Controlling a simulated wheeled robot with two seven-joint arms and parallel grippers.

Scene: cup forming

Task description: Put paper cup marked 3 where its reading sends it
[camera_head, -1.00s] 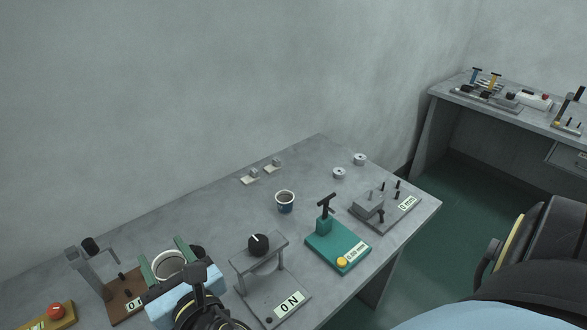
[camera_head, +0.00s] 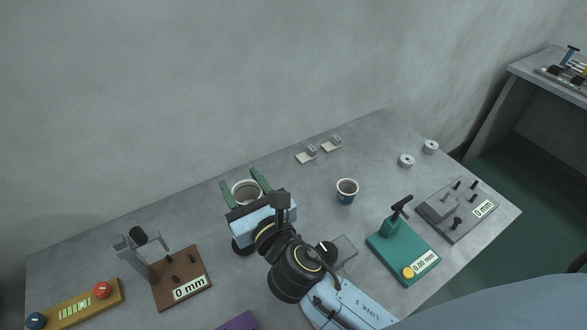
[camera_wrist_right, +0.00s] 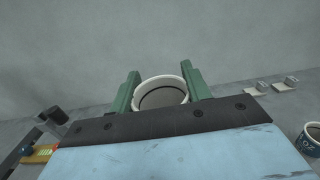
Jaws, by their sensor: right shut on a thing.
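My right gripper (camera_head: 245,187) is shut on a white-rimmed paper cup (camera_head: 246,191), with a green finger on either side. The cup is upright, its dark inside facing up, and seems held above the table. In the right wrist view the cup (camera_wrist_right: 160,93) sits between the fingers (camera_wrist_right: 161,88); its number is hidden. A second cup, blue with a white rim (camera_head: 347,190), stands on the table to the right; its mark is too small to read surely. My left gripper is not in view.
A brown gauge reading 0 mm (camera_head: 180,282) and a yellow button panel (camera_head: 75,305) are at left. A green press reading 0.00 mm (camera_head: 400,250) and a grey fixture (camera_head: 455,212) are at right. My arm partly covers a dial device (camera_head: 326,249).

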